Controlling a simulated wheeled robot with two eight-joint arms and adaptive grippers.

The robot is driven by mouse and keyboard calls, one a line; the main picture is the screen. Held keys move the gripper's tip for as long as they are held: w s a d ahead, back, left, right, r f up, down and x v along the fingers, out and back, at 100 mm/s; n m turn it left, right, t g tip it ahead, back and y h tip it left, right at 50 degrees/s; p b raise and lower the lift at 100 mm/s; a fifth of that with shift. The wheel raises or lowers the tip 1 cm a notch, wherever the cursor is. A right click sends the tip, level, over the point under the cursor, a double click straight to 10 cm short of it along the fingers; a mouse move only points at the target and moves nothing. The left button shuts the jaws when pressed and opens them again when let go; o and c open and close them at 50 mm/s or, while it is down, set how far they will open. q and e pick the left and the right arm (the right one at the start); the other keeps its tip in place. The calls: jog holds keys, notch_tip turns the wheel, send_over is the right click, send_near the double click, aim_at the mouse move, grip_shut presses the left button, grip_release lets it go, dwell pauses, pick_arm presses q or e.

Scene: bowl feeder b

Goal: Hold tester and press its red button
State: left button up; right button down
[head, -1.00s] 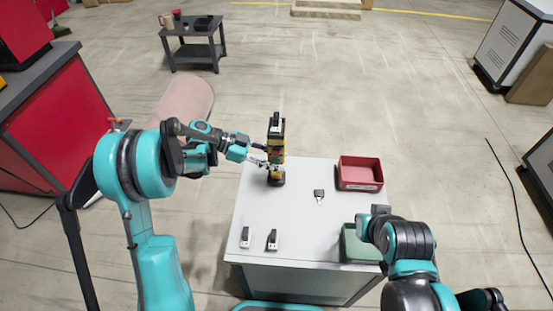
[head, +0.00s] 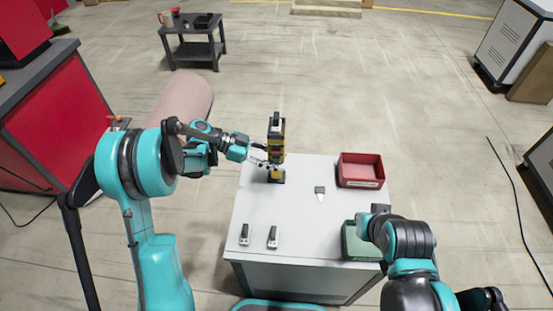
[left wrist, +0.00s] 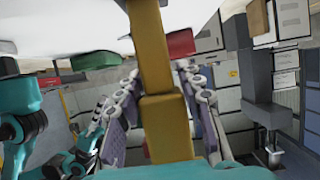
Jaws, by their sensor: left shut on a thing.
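The tester (head: 276,130) is a tall black and yellow device standing upright at the far left part of the white table (head: 262,205). My left gripper (head: 270,162) reaches it from the left and is shut on its lower body. In the left wrist view its yellow body (left wrist: 166,120) runs between my two finger linkages. I cannot pick out the red button for certain. My right arm's end (head: 378,210) is over the green bin at the table's right side, away from the tester; its fingertips do not show clearly.
A red bin (head: 361,157) stands at the table's far right and a green bin (head: 352,243) at its near right. A small grey-headed item (head: 320,192) lies mid-table. Two small black and grey items (head: 258,236) lie near the front left. The table's centre is otherwise clear.

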pick_arm(q)
jog(key=shift+f, duration=0.1)
grip_shut()
dwell(1.0)
